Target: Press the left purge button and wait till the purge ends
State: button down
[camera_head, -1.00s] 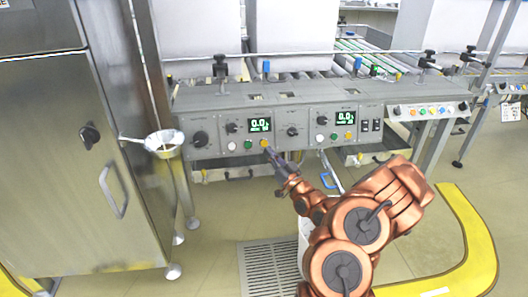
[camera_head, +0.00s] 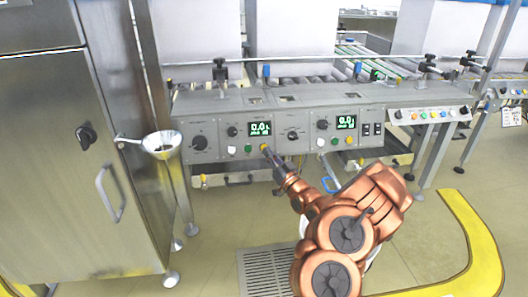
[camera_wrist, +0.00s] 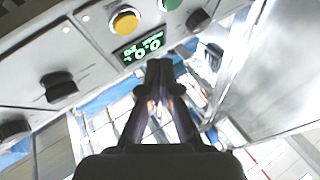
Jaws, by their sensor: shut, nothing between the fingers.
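A grey control panel (camera_head: 212,158) has two similar sections with lit green displays. The left display (camera_head: 260,129) has a white button (camera_head: 231,149), a green button (camera_head: 248,148) and a yellow button (camera_head: 264,147) below it. My gripper (camera_head: 271,155) is shut and empty, its tips just below and right of the left yellow button. The head view does not settle whether they touch. In the wrist view my gripper (camera_wrist: 160,68) points up at the panel near a display (camera_wrist: 143,47); a yellow button (camera_wrist: 125,20) is beyond the tips. No purge label is readable.
The right section has its own display (camera_head: 346,122) and yellow button (camera_head: 349,139). A yellow floor barrier (camera_head: 478,230) curves at right. Floor before the panel is largely clear.

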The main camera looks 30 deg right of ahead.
jog(key=shift+w+d+f, duration=0.2)
jog(key=shift+w, duration=0.3)
jog(key=shift+w+d+f, duration=0.15)
jog(key=shift+w+d, duration=0.1)
jog(key=shift+w, duration=0.3)
jog(key=shift+w+d+f, duration=0.2)
jog(key=shift+w, duration=0.3)
jog(key=shift+w, duration=0.1)
dwell(0.3)
jog(key=shift+w+d+f, duration=0.15)
jog(key=shift+w, duration=0.1)
jog(key=shift+w+d+f, duration=0.1)
jog(key=shift+w+d, duration=0.05)
jog(key=shift+w, duration=0.15)
dwell(0.9)
dwell(0.4)
jog(key=shift+s+a+r+p, duration=0.25)
jog(key=shift+s+a+p, duration=0.05)
jog(key=shift+s+p, duration=0.45)
jog(key=shift+s+a+r+p, duration=0.3)
jog(key=shift+s+p, duration=0.25)
jog(key=shift+s, duration=0.15)
jog(key=shift+s+a+r+p, duration=0.3)
jog(key=shift+s+p, duration=0.2)
jog(key=shift+s, duration=0.2)
jog(key=shift+s+a+r+p, duration=0.2)
jog(key=shift+s+a+p, duration=0.15)
jog(key=shift+s+p, duration=0.3)
